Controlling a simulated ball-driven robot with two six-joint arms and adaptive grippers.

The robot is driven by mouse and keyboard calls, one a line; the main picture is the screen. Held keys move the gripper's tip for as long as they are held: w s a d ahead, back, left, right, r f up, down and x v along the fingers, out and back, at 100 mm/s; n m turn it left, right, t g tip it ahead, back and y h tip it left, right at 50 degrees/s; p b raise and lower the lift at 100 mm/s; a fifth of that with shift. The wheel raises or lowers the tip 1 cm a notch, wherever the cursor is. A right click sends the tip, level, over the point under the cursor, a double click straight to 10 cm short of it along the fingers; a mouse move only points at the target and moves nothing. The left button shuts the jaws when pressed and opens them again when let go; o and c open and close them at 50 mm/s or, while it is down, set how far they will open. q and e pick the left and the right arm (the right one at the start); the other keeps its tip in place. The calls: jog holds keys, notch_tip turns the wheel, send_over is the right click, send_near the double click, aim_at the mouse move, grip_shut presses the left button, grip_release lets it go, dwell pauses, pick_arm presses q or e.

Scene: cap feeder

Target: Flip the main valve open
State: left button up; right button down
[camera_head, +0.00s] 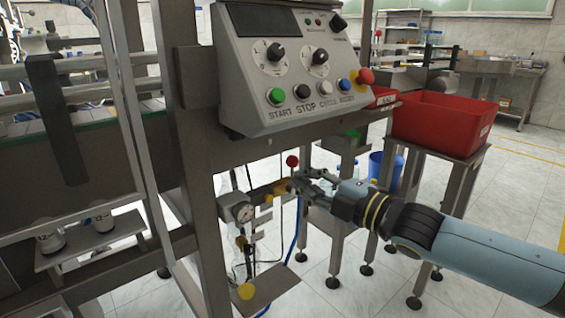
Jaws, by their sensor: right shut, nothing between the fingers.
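The valve fittings sit on the machine frame below the control panel. A yellow valve part (267,191) sticks out to the right above a round pressure gauge (242,212). A red ball knob (292,161) stands upright just above its right end; its link to the valve is partly hidden by my gripper. My right gripper (298,182) comes in from the right, shut and empty, with its fingertips close beside the yellow part and just below the red knob. I cannot tell whether they touch. My left gripper is not in view.
The control panel (290,75) with knobs and buttons overhangs the valve. A red bin (440,122) stands on a metal stand to the right. A blue hose (297,222) hangs below the valve. A frame post (205,210) stands left of the gauge.

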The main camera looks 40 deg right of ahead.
aim_at(292, 175)
jog(key=p+x, duration=0.3)
jog(key=x, duration=0.8)
jog(key=d, duration=0.1)
jog(key=s+d+b, duration=0.1)
jog(key=d+f, duration=0.1)
jog(key=d, duration=0.1)
jog(key=shift+s+f+b, duration=0.1)
jog(key=shift+s+b, duration=0.05)
jog(key=shift+b, duration=0.25)
jog(key=shift+d, duration=0.1)
jog(key=shift+d+m, duration=0.3)
jog(key=shift+m, duration=0.6)
